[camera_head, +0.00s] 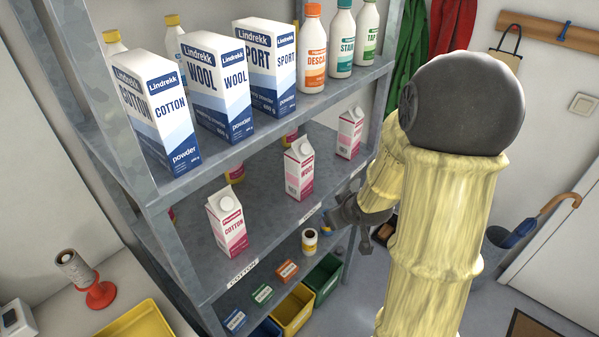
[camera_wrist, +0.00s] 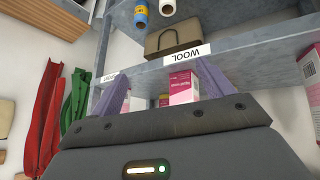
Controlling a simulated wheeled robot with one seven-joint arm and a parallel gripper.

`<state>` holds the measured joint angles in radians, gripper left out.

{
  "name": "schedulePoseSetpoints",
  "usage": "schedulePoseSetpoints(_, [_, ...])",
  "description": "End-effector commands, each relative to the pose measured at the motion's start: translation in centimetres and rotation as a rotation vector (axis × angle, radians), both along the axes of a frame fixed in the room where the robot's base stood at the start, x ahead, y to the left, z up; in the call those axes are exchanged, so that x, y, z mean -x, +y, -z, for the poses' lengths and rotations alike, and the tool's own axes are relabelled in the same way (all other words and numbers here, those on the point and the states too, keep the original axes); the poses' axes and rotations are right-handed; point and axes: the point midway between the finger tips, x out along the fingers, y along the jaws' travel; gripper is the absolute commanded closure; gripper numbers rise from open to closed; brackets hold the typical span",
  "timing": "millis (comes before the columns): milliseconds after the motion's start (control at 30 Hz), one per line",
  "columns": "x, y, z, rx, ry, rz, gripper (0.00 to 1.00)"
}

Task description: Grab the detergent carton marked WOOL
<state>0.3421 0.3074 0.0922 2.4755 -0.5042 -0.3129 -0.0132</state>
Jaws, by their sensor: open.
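The pink and white WOOL carton (camera_head: 300,168) stands upright on the middle shelf, between a COTTON carton (camera_head: 227,222) and another pink carton (camera_head: 349,132). My gripper (camera_head: 347,212) is at the right of the WOOL carton, outside the shelf front and apart from it, partly hidden by my arm. In the upside-down wrist view, the open fingers (camera_wrist: 161,88) frame the WOOL carton (camera_wrist: 183,88), which stands beyond them behind the WOOL shelf label (camera_wrist: 188,52). Nothing is held.
A blue and white WOOL powder box (camera_head: 216,88) stands on the top shelf between COTTON (camera_head: 158,110) and SPORT (camera_head: 266,68) boxes. Bottles (camera_head: 312,50) stand to their right. Lower down are rolls and coloured bins (camera_head: 292,312). A metal upright (camera_head: 392,40) borders the shelves.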

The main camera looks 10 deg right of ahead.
Motion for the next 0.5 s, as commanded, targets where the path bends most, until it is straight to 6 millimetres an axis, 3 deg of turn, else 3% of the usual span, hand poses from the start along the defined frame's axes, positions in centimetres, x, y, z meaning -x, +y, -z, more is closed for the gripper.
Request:
schedulePoseSetpoints(100, [-2.4, -1.2, 1.3, -0.043, -0.124, -0.095, 0.2])
schedulePoseSetpoints(233, [-4.0, -1.6, 1.8, -0.126, -0.278, -0.203, 0.2])
schedulePoseSetpoints(367, [-4.4, -1.9, 1.7, -0.243, -0.445, -0.294, 0.2])
schedulePoseSetpoints(500, [-3.5, -2.4, 0.7, -0.386, -0.628, -0.368, 0.2])
